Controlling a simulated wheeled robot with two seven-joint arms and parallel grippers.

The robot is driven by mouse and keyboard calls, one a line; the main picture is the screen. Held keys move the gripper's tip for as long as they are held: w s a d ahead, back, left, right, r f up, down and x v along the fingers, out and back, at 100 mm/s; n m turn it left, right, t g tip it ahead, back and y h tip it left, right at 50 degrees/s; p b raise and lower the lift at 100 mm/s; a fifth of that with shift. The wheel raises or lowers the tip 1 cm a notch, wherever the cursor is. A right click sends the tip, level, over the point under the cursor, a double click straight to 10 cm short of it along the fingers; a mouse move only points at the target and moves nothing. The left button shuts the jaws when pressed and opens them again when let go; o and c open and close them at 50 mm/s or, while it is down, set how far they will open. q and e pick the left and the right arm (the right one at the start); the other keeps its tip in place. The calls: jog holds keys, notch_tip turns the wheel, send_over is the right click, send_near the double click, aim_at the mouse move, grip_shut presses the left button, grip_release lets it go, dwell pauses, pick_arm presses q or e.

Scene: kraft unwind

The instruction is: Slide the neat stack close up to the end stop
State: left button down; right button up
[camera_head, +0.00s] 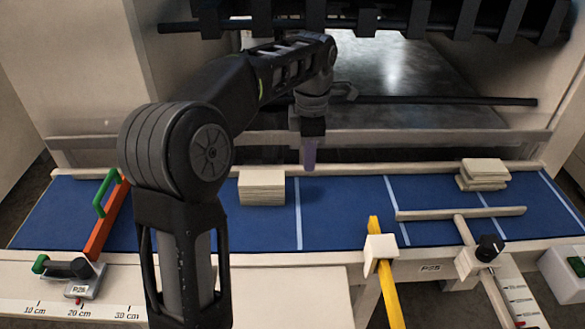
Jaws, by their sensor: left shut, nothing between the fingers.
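The neat stack (262,190) of cream sheets sits squared up on the blue mat, left of the middle and close to the back rail. An orange bar (104,220) with a green handle stands across the mat at the left; it looks like the end stop. A wide stretch of mat, partly hidden by my left arm, lies between the bar and the stack. My left gripper (309,158) is shut and empty, pointing down just right of the stack near the back rail. It appears apart from the stack. My right gripper is not in view.
A second, uneven stack (482,174) lies at the back right of the blue mat (345,215). A cream T-shaped pusher (462,214) crosses the right part. A yellow bar (383,265) stands at the front edge. A back rail (390,169) borders the mat.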

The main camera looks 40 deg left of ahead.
aim_at(292, 198)
pick_arm(q)
jog(key=shift+w+a, duration=0.15)
jog(key=shift+w, duration=0.1)
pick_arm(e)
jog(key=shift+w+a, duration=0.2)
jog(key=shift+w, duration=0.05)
pick_arm(q)
jog(key=shift+r, duration=0.1)
